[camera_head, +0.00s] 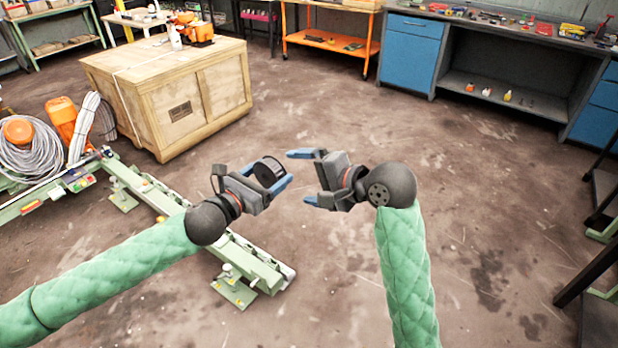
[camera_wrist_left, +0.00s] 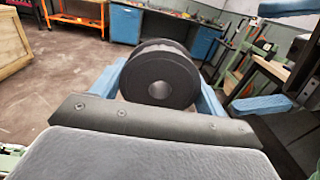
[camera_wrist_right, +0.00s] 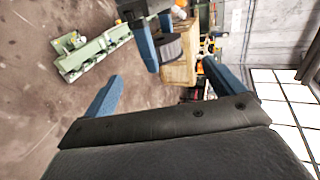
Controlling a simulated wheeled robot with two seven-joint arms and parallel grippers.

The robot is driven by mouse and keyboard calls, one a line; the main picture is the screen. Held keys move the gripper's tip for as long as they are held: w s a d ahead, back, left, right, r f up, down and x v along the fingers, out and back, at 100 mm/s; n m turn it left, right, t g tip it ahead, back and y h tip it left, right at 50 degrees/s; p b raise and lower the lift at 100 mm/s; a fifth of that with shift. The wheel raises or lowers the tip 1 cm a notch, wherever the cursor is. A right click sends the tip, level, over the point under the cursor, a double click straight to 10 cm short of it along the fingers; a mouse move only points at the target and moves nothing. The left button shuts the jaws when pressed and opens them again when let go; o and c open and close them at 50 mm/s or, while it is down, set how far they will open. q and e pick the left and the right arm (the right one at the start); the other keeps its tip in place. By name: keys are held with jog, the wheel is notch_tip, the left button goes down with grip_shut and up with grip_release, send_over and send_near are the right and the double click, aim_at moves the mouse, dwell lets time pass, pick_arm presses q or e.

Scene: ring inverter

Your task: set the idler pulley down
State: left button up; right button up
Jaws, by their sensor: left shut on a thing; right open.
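The idler pulley (camera_head: 269,172) is a dark grey flanged wheel with a centre hole. My left gripper (camera_head: 277,178) is shut on it and holds it in the air, above the floor. In the left wrist view the pulley (camera_wrist_left: 160,80) sits between the two blue fingers, its round face towards the camera. My right gripper (camera_head: 302,177) is open and empty, just right of the pulley, with its fingertips facing it. In the right wrist view the pulley (camera_wrist_right: 168,47) shows beyond the open fingers, apart from them.
A green rail frame (camera_head: 255,262) lies on the floor under my left arm. A wooden crate (camera_head: 180,95) stands behind it, with coiled hose (camera_head: 30,150) at the left. A blue workbench (camera_head: 410,50) and orange cart (camera_head: 330,40) stand at the back. The middle floor is clear.

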aim_at(271, 174)
jog(key=x, duration=1.1)
jog(key=shift+w+a+f, duration=0.15)
jog(key=shift+w, duration=0.05)
pick_arm(q)
jog(key=shift+r, duration=0.1)
pick_arm(e)
jog(key=c, duration=1.2)
pick_arm(q)
jog(key=o, duration=1)
pick_arm(e)
jog(key=shift+c, duration=1.2)
pick_arm(q)
jog(key=shift+o, duration=0.8)
jog(key=shift+s, duration=0.15)
